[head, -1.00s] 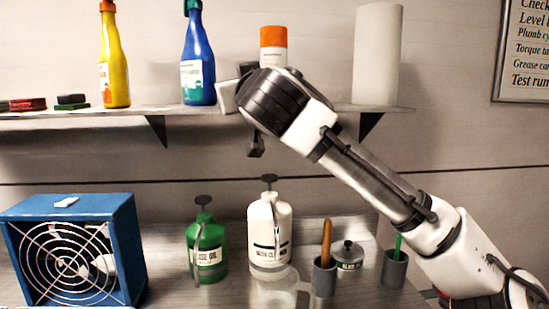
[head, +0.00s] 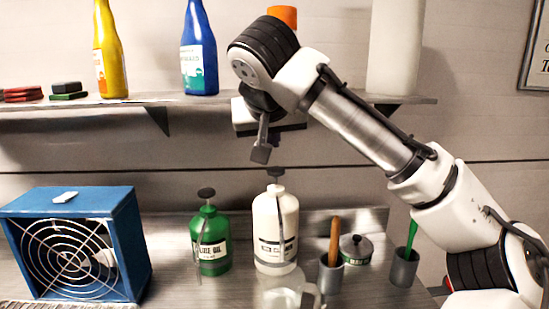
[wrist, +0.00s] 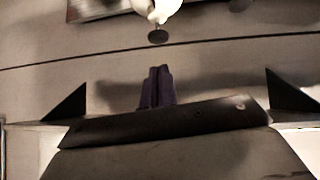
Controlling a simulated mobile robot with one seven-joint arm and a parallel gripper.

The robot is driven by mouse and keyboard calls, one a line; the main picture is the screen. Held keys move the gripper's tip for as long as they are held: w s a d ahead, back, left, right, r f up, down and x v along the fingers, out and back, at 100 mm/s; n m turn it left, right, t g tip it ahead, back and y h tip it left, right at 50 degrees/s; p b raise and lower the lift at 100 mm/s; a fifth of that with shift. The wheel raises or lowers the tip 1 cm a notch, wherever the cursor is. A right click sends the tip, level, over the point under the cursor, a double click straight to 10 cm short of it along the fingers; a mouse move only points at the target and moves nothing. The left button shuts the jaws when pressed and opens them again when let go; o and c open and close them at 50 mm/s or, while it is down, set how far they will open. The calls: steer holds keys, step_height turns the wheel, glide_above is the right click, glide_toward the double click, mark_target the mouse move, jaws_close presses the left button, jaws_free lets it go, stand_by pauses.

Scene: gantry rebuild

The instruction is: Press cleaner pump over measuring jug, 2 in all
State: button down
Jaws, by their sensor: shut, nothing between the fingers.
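The white pump bottle (head: 275,230), which I take for the cleaner, stands upright on the bench with a dark pump head (head: 276,172) on top. Its label is partly covered by the dark spout. The clear measuring jug (head: 284,298) stands in front of it, cut by the lower picture edge. My gripper (head: 275,142) is above the pump head, apart from it, fingers down. In the wrist view my gripper (wrist: 158,70) is shut and empty, with the pump head (wrist: 158,36) beyond its tips. The jug is not visible there.
A green lube oil pump bottle (head: 209,240) stands left of the white one. A grey cup with a wooden handle (head: 331,272), a small tin (head: 356,250) and another grey cup (head: 403,268) stand right. A blue fan (head: 75,245) is far left. A loaded shelf (head: 60,105) runs behind.

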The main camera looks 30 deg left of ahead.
mark_target(274, 174)
steer(key=p+x, duration=0.2)
steer(key=x, duration=0.8)
step_height(274, 174, down, 3)
steer(key=shift+a+f+b, duration=0.1)
steer(key=shift+f+b, duration=0.15)
steer(key=shift+b, duration=0.9)
steer(key=shift+s, duration=0.1)
steer(key=shift+r+p, duration=0.1)
steer(key=shift+p, duration=0.2)
